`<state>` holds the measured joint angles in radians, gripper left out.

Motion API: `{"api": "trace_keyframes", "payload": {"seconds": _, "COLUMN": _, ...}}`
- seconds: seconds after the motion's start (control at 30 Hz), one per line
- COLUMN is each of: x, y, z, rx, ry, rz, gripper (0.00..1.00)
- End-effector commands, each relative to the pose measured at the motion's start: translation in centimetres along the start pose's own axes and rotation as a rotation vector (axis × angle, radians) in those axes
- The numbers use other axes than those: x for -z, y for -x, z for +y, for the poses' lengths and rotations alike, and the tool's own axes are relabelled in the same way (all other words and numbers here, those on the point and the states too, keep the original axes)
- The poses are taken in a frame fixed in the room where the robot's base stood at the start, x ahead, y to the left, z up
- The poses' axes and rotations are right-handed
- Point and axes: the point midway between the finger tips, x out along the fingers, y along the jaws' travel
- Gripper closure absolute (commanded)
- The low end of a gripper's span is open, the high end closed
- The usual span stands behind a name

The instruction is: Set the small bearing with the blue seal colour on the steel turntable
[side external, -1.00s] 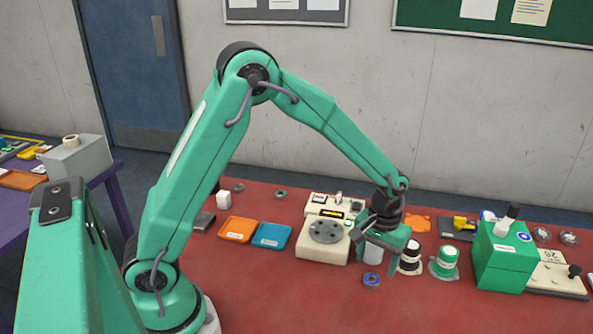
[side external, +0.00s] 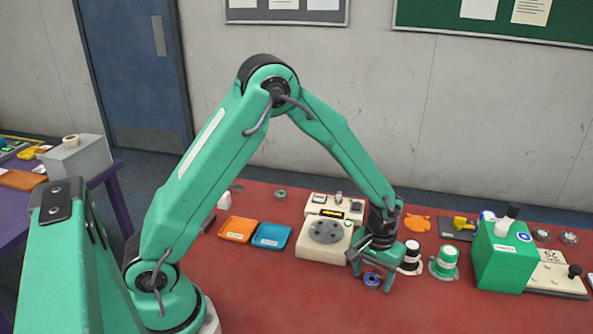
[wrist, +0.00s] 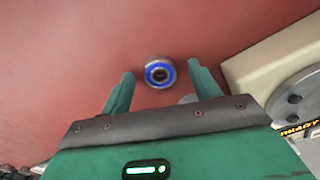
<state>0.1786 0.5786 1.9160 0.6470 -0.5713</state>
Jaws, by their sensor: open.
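The small bearing with the blue seal (side external: 372,280) lies flat on the red table, in front of the scanning machine. It also shows in the wrist view (wrist: 159,72), between my fingertips and a little beyond them, with a gap on each side. My gripper (side external: 373,282) is open and low above the bearing, with a finger on either side; it also shows in the wrist view (wrist: 160,76). The steel turntable (side external: 325,231) is a grey disc with holes on the cream machine, left of my gripper, and looks empty. Its edge shows in the wrist view (wrist: 292,99).
A black-and-white cylinder (side external: 411,256) and a green-and-white one (side external: 445,262) stand close right of my gripper. A green box (side external: 503,261) is farther right. Orange (side external: 237,230) and blue (side external: 271,236) trays lie left of the machine. The front table is clear.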

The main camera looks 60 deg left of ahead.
Motion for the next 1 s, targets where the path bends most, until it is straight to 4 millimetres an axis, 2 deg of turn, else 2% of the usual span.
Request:
{"api": "trace_keyframes", "payload": {"seconds": 0.07, "x": 0.0, "y": 0.0, "z": 0.0, "rx": 0.0, "ry": 0.0, "rz": 0.0, "gripper": 0.42}}
{"api": "trace_keyframes", "payload": {"seconds": 0.3, "x": 0.0, "y": 0.0, "z": 0.0, "rx": 0.0, "ry": 0.0, "rz": 0.0, "gripper": 0.88}}
{"api": "trace_keyframes", "payload": {"seconds": 0.37, "x": 0.0, "y": 0.0, "z": 0.0, "rx": 0.0, "ry": 0.0, "rz": 0.001, "gripper": 0.92}}
{"api": "trace_keyframes", "payload": {"seconds": 0.77, "x": 0.1, "y": 0.7, "z": 0.0, "rx": -0.001, "ry": 0.0, "rz": 0.001, "gripper": 0.92}}
{"api": "trace_keyframes", "payload": {"seconds": 1.0, "x": 0.1, "y": 3.2, "z": 0.1, "rx": -0.003, "ry": 0.0, "rz": 0.004, "gripper": 0.92}}
